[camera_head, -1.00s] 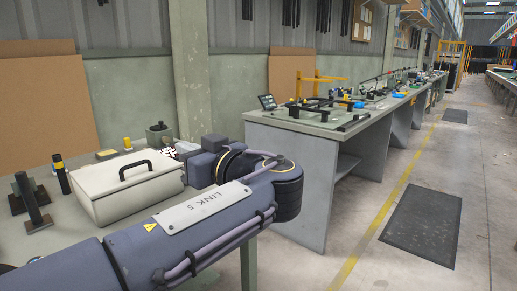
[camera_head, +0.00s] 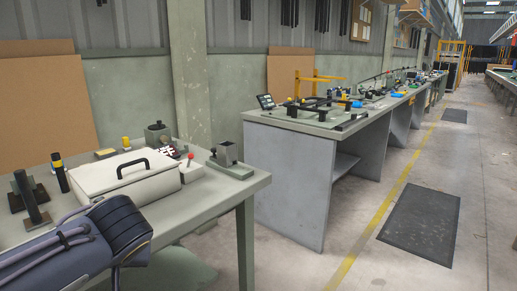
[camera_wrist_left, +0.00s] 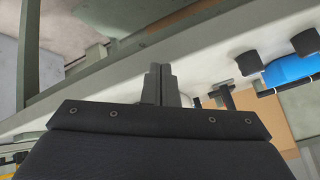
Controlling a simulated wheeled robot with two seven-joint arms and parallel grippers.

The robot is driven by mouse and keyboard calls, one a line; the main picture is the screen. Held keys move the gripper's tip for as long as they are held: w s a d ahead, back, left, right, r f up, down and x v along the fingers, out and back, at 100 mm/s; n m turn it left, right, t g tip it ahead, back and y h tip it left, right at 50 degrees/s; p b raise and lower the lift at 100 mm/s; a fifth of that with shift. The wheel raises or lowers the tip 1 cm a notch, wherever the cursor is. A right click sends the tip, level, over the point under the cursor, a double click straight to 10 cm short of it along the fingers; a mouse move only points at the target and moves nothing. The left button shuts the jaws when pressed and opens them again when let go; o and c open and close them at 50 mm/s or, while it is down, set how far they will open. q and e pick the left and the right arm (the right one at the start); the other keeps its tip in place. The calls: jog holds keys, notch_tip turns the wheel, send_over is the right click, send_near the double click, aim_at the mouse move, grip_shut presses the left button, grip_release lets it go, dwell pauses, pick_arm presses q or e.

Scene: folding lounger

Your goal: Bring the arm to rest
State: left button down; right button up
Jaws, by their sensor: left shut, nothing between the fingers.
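My left gripper (camera_wrist_left: 158,86) shows in the left wrist view, its two fingers together with nothing between them. Behind the fingers, a pale bench edge runs slantwise across the view; I cannot tell how far off it is. In the head view, links of my left arm (camera_head: 75,250) enter at the lower left, in front of the near bench. The left gripper itself is outside the head view. My right gripper is in neither view.
The near bench (camera_head: 215,196) holds a cream case (camera_head: 125,177) with a black handle, a dark post on a base (camera_head: 30,203) and a small grey vise-like block (camera_head: 228,155). A longer bench (camera_head: 290,165) stands beyond it. The floor at right is clear, with a dark mat (camera_head: 422,222).

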pick_arm(q)
jog(key=s+d+f+m+h, duration=0.1)
jog(key=s+d+f+h, duration=0.2)
jog(key=s+f+h, duration=0.35)
jog(key=s+d+f+m+h, duration=0.1)
jog(key=s+d+f+h, duration=0.25)
jog(key=s+f, duration=0.6)
notch_tip(320, 180, down, 7)
jog(key=s+b, duration=0.2)
jog(key=b, duration=0.8)
notch_tip(320, 180, up, 34)
jog(key=p, duration=3.4)
jog(key=shift+s+d, duration=0.15)
jog(key=shift+d, duration=0.15)
